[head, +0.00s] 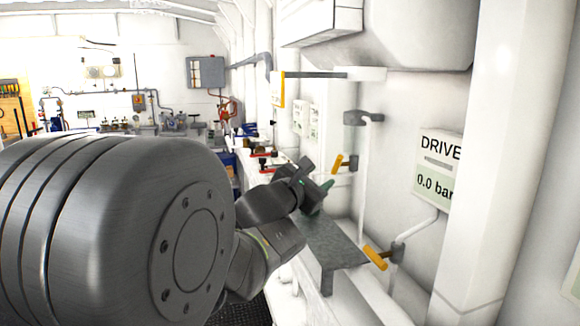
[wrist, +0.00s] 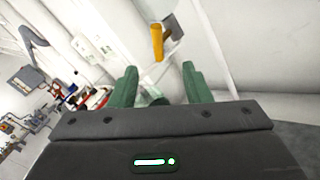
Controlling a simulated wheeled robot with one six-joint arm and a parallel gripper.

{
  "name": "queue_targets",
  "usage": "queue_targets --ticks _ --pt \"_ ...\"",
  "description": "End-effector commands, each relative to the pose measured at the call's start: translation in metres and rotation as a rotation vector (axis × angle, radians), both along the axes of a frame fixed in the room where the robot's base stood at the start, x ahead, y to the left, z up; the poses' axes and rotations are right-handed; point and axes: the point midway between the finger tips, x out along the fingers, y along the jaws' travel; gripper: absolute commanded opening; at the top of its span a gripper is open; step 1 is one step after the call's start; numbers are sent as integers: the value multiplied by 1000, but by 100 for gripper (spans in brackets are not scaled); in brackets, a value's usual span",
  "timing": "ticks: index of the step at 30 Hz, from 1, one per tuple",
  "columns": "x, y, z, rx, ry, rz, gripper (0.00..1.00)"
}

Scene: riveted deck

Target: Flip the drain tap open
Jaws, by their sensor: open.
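Two taps with yellow-orange lever handles show on the right wall in the head view. The farther tap handle (head: 338,163) is just past my gripper; the nearer tap handle (head: 375,257) is lower, beside the end of a grey shelf. No label I can read tells which is the drain tap. My gripper (head: 326,188) is open, its green fingers pointing toward the farther tap. In the wrist view, one yellow handle (wrist: 157,43) hangs from a grey fitting, ahead of my gripper (wrist: 159,84) and roughly between the fingertips, apart from them. Nothing is between the fingers.
A grey shelf (head: 329,243) lies below and right of my gripper. A sign reading "DRIVE 0.0 bar" (head: 438,170) is on the right wall. A dark grey fitting (head: 363,117) tops a vertical white pipe. A bench with red items (head: 266,165) lies beyond.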

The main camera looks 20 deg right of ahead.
Motion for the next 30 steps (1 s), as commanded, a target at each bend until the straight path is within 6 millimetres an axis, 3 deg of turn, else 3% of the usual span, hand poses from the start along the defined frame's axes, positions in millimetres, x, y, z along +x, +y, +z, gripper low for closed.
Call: queue_targets --ticks 6,15,29,30 --pt "21 -36 1 2 0 -4 44" --pt "44 -71 1 2 0 0 44" --pt "50 -80 0 2 -2 0 44" --pt "50 -80 0 2 -2 0 38"
